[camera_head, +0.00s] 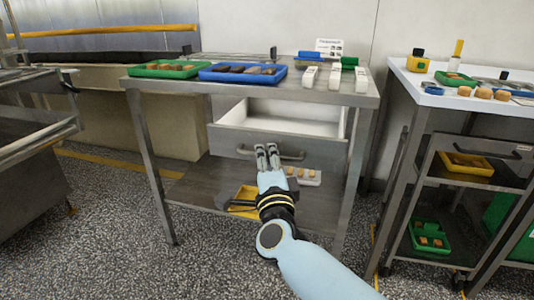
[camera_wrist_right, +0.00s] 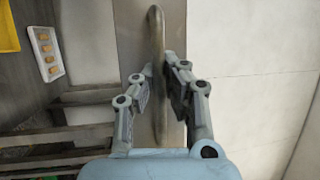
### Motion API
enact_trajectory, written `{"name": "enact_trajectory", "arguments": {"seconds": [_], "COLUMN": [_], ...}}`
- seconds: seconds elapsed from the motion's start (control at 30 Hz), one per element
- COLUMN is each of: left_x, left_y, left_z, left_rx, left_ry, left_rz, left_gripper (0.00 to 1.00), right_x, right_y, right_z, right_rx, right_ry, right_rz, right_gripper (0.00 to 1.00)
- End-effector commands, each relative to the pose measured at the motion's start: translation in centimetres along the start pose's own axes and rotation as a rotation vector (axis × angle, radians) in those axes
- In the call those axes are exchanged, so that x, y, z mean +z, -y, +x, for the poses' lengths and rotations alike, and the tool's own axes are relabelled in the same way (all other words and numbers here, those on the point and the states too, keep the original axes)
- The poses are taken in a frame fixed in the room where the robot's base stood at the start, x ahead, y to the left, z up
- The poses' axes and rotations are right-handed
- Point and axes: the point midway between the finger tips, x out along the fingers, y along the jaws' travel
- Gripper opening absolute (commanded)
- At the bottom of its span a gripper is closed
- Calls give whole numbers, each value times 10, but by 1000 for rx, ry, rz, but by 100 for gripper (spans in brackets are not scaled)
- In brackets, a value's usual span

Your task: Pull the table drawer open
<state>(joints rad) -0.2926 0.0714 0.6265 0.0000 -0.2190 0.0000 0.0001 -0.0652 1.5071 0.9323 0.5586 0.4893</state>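The table drawer (camera_head: 277,140) stands pulled out from under the metal table's top, with its white empty inside showing. Its grey front carries a bar handle (camera_head: 292,156), which also shows in the right wrist view (camera_wrist_right: 157,30). My right gripper (camera_head: 267,152) is at the left part of this handle. In the right wrist view its two fingers (camera_wrist_right: 159,75) lie on either side of the bar, close against it, and look shut on it. My left gripper is not in view.
The table (camera_head: 142,84) bears a green tray (camera_head: 137,70), a blue tray (camera_head: 205,74) and white-handled tools. A yellow tray (camera_head: 237,208) and a white tray (camera_head: 312,182) sit on its lower shelf. A cart (camera_head: 392,62) stands at right. Speckled floor is free at front left.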

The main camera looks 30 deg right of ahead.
Motion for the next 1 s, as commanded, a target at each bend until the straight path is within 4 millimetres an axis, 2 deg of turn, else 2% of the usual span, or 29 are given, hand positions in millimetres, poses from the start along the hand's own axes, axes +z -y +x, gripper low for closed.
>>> {"name": "enact_trajectory", "arguments": {"seconds": [0.13,0.2,0.27,0.57,1.0], "left_x": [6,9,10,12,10], "left_y": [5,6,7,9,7], "left_z": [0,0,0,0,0], "left_rx": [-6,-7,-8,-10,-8], "left_ry": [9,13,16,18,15], "left_rz": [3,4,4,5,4], "left_gripper": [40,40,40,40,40], "right_x": [0,0,0,0,0], "right_y": [-4,-4,-3,-2,-3], "right_z": [-2,-2,-2,-3,-69], "right_rx": [7,7,6,4,6], "right_ry": [1,1,1,0,0], "right_rz": [-4,-3,-3,-1,-2], "right_gripper": [0,13,21,21,21]}}
